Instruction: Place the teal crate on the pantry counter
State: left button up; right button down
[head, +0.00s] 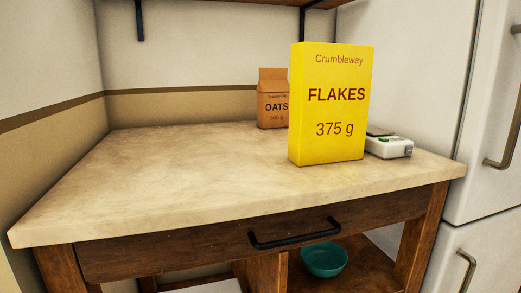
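The counter (180,180) has a pale stone-like top over a dark wooden frame with a drawer. Its top holds several items on its back and right part. No teal crate shows in the head view. A teal bowl (324,260) sits on the lower shelf under the counter, at the right. Neither my left nor my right gripper is in view.
A yellow flakes box (328,105) stands upright on the counter's right half. Behind it are a brown oats bag (272,98) and a small white kitchen scale (389,146). The left half is clear. A white fridge (480,120) stands at the right.

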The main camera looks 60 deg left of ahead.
aim_at(176, 167)
jog(key=l+u, duration=0.15)
jog(key=l, duration=0.3)
jog(key=k+l+u, duration=0.15)
jog(key=l, duration=0.35)
jog(key=k+l+u, duration=0.15)
jog(key=l, duration=0.3)
jog(key=u, duration=2)
jog(key=i+l, duration=0.05)
jog(key=l, duration=0.05)
